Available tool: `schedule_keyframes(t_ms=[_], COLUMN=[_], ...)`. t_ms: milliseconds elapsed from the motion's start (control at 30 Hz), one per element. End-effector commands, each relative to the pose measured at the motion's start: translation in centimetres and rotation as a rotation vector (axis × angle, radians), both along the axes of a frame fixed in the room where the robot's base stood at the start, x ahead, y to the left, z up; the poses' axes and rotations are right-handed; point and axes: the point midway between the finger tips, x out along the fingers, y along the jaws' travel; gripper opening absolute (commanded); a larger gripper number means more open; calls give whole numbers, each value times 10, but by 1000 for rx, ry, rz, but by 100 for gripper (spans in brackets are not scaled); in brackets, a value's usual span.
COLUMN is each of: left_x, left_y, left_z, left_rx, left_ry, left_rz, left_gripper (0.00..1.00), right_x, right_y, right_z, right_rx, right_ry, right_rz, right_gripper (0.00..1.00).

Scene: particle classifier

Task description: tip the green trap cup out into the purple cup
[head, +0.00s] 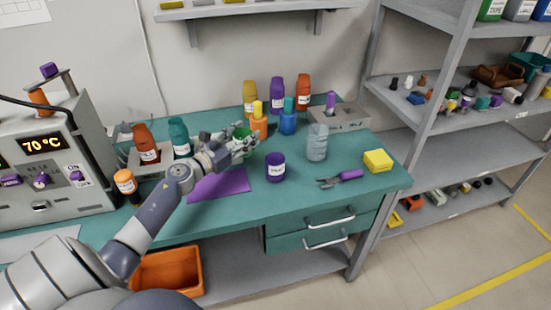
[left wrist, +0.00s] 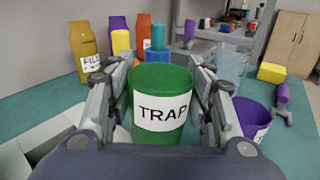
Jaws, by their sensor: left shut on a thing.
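The green trap cup (left wrist: 160,80) stands upright between the fingers of my left gripper (left wrist: 161,95), its TRAP label facing the wrist camera. In the head view the left gripper (head: 245,147) is shut on this cup (head: 241,133) over the teal bench, left of the purple cup. I cannot tell whether the cup touches the bench. The purple cup (head: 275,167) stands upright on the bench, with a white label; it also shows at the right in the left wrist view (left wrist: 249,115). The cups' contents are hidden. My right gripper is not in view.
Several bottles (head: 303,91) stand behind the cups. A clear beaker (head: 317,143), purple-handled pliers (head: 349,175) and a yellow block (head: 377,160) are to the right. A purple mat (head: 222,185) lies in front of the gripper. A heater box (head: 45,160) stands at left.

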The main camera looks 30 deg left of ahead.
Motion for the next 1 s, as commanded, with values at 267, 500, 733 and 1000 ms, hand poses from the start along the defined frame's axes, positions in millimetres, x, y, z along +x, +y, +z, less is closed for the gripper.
schedule_keyframes(t_ms=[267, 500, 733, 1000], left_x=[1, 2, 3, 4], left_y=[-13, -24, -35, -49], left_z=[-6, 0, 14, 23], left_rx=[128, 247, 359, 496], left_ry=[10, 20, 28, 39], left_rz=[0, 0, 0, 1], left_gripper=[23, 23, 23, 23], right_x=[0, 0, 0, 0], right_y=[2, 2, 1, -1], right_z=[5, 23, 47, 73], right_rx=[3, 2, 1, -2], right_ry=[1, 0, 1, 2], right_rz=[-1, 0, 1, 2], right_gripper=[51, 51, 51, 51])
